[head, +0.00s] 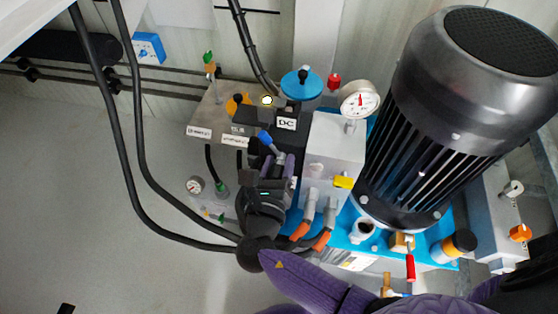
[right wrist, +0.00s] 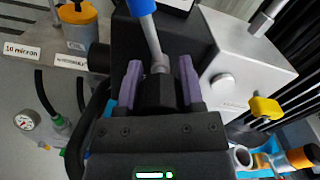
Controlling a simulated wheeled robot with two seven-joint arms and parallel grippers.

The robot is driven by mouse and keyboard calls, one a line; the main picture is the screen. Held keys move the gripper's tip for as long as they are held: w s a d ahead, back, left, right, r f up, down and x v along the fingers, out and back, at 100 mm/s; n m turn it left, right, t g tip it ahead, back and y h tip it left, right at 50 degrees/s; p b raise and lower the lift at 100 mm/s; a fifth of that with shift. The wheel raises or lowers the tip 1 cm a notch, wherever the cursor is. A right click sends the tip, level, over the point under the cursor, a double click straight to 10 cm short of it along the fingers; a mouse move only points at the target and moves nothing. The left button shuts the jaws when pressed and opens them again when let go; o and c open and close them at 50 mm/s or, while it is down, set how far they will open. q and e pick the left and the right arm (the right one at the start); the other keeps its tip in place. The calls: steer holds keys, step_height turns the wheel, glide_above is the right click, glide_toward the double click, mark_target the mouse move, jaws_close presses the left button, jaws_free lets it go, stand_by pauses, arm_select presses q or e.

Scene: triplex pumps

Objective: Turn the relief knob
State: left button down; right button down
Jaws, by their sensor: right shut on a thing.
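My right gripper (head: 276,166) is in front of the black block marked DC at the middle of the pump unit. Its purple fingers also show in the right wrist view (right wrist: 160,84), one on each side of a dark part that I take for the relief knob (right wrist: 160,95). They are shut on it, though the contact itself is hard to see. A lever with a blue grip (head: 265,138) rises just beyond the fingertips; its metal stem and blue end (right wrist: 143,7) also show in the wrist view. My left gripper is not in view.
A large black motor (head: 440,120) stands to the right. A pressure gauge (head: 359,100), a yellow handle (head: 343,182) and a red handle (head: 410,267) are near. Black hoses (head: 121,130) loop down at the left. The floor (head: 90,220) at lower left is mostly clear.

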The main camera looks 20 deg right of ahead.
steer(key=m, duration=0.3)
steer(key=shift+m, duration=0.3)
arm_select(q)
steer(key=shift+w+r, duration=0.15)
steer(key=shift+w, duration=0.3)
arm_select(e)
steer(key=shift+m, duration=0.7)
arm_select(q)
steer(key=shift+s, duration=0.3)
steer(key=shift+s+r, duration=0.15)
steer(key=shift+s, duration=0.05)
arm_select(e)
steer(key=shift+c, duration=1.1)
jaws_free()
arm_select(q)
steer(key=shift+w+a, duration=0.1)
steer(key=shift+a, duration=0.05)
